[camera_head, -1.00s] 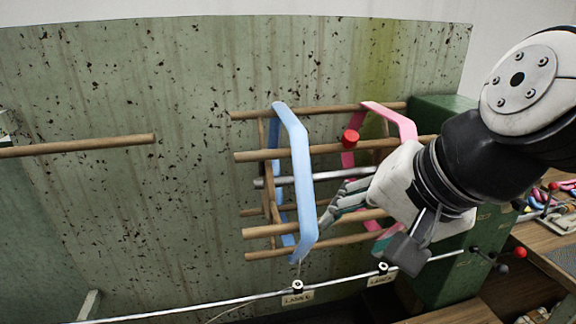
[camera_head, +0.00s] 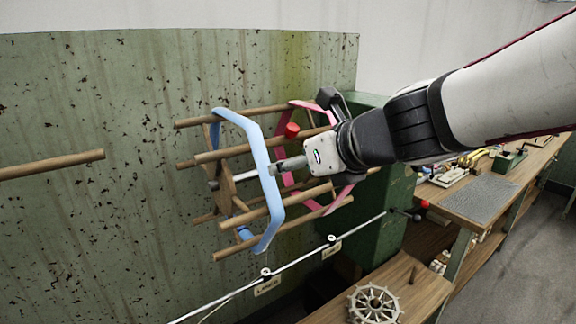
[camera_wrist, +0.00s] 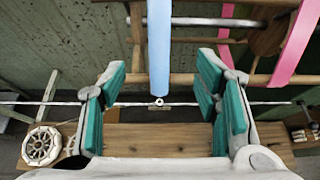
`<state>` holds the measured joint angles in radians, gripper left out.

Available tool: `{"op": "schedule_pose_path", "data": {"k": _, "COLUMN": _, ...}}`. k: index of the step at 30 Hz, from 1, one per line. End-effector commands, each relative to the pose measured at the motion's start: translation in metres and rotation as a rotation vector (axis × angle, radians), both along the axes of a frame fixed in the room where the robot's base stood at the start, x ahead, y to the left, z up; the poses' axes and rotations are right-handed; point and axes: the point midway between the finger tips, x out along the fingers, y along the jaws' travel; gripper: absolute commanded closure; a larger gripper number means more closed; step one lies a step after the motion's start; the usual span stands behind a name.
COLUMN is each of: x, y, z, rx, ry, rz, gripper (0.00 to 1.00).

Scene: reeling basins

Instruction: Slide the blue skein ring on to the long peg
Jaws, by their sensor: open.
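The blue skein ring (camera_head: 262,160) is a flat angular band around the wooden bars of a reel (camera_head: 235,153), near the bars' free left ends. It runs down the middle of the wrist view (camera_wrist: 159,45). My gripper (camera_head: 278,167) reaches in from the right, its fingertips close to the ring's near side. In the wrist view my gripper (camera_wrist: 162,78) is open, with green pads on either side of the blue band and gaps on both sides. A long wooden peg (camera_head: 50,165) sticks in from the left edge, apart from the reel, its free end towards the reel.
A pink ring (camera_head: 335,196) sits further right on the reel, and a red knob (camera_head: 291,130) is close above my gripper. A thin metal rail (camera_head: 290,264) runs below. A wooden bench (camera_head: 480,200) stands right. Open space lies between peg and reel.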

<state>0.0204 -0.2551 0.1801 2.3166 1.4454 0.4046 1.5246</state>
Motion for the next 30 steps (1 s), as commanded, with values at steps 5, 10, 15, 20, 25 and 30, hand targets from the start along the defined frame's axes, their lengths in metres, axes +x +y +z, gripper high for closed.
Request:
{"op": "schedule_pose_path", "data": {"k": 5, "x": 0.011, "y": 0.007, "z": -0.009, "rx": -0.001, "ry": -0.001, "rz": 0.003, "gripper": 0.43}}
{"op": "schedule_pose_path", "data": {"k": 10, "x": 0.022, "y": 0.015, "z": -0.017, "rx": -0.003, "ry": -0.002, "rz": 0.003, "gripper": 0.43}}
{"op": "schedule_pose_path", "data": {"k": 15, "x": 0.033, "y": 0.022, "z": -0.025, "rx": -0.003, "ry": -0.001, "rz": 0.004, "gripper": 0.43}}
{"op": "schedule_pose_path", "data": {"k": 20, "x": 0.043, "y": 0.029, "z": -0.031, "rx": -0.004, "ry": -0.003, "rz": 0.004, "gripper": 0.43}}
{"op": "schedule_pose_path", "data": {"k": 25, "x": 0.054, "y": 0.037, "z": -0.039, "rx": -0.003, "ry": -0.001, "rz": 0.004, "gripper": 0.43}}
{"op": "schedule_pose_path", "data": {"k": 30, "x": 0.065, "y": 0.044, "z": -0.046, "rx": -0.004, "ry": -0.001, "rz": 0.006, "gripper": 0.43}}
